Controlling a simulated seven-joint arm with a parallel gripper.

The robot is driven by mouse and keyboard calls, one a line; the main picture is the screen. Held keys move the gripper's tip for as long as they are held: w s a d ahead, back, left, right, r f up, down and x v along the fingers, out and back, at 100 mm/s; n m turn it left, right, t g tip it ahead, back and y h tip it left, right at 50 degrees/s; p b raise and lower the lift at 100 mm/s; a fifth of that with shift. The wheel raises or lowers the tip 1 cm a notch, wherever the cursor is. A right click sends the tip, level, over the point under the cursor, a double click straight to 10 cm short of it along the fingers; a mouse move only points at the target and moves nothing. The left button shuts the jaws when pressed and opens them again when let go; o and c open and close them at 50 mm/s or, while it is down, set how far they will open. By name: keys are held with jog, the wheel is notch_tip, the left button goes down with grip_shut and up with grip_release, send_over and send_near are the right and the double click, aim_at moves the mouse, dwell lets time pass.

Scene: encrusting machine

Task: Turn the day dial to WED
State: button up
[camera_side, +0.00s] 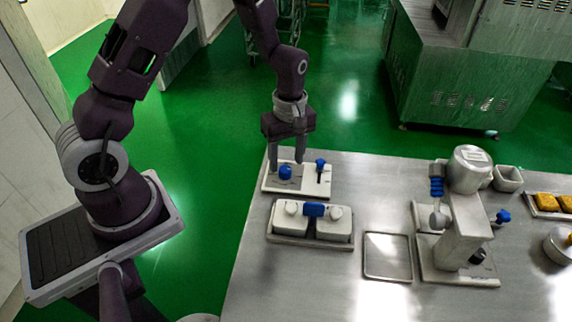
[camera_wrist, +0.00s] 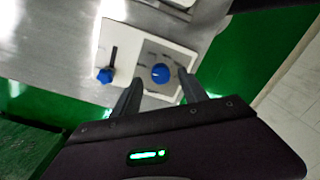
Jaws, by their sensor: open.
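My gripper (camera_side: 287,160) points down over the dial. In the wrist view its open fingers (camera_wrist: 160,84) lie on either side of the dial's near edge. I cannot tell whether they touch it.
A blue-tipped lever in a dark slot (camera_wrist: 105,75) is beside the dial on the same panel. An empty shallow tray (camera_side: 388,257) and the encrusting machine (camera_side: 461,225) stand to the right.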

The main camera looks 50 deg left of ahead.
aim_at(285, 172)
jog(key=shift+f, duration=1.35)
grip_shut()
jog(key=shift+m, duration=0.3)
jog(key=m, duration=0.4)
jog(key=shift+s, duration=0.1)
jog(key=m, duration=0.9)
jog(key=shift+s+a+m+t+y, duration=0.1)
jog(key=shift+m+t+y, duration=0.2)
jog(key=shift+m, duration=1.7)
